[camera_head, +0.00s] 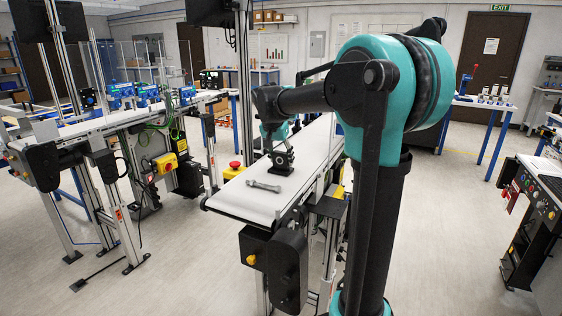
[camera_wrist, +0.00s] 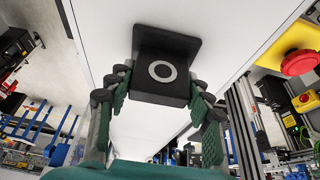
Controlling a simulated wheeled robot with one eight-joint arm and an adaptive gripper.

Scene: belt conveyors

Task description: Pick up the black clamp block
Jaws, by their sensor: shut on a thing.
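The black clamp block (camera_wrist: 162,68) shows in the wrist view, with a pale ring on its face and a wider flat plate at one end. My gripper (camera_wrist: 155,92) has a finger on each side of it and is shut on it. In the head view my gripper (camera_head: 281,148) is over the white belt, and the black clamp block (camera_head: 281,162) is below it at the belt surface. I cannot tell whether the block touches the belt.
A grey metal part (camera_head: 264,186) lies on the white belt (camera_head: 238,199) close to the block. A yellow box with a red button (camera_head: 234,168) stands at the belt's left edge. Another conveyor (camera_head: 120,118) with blue parts stands to the left.

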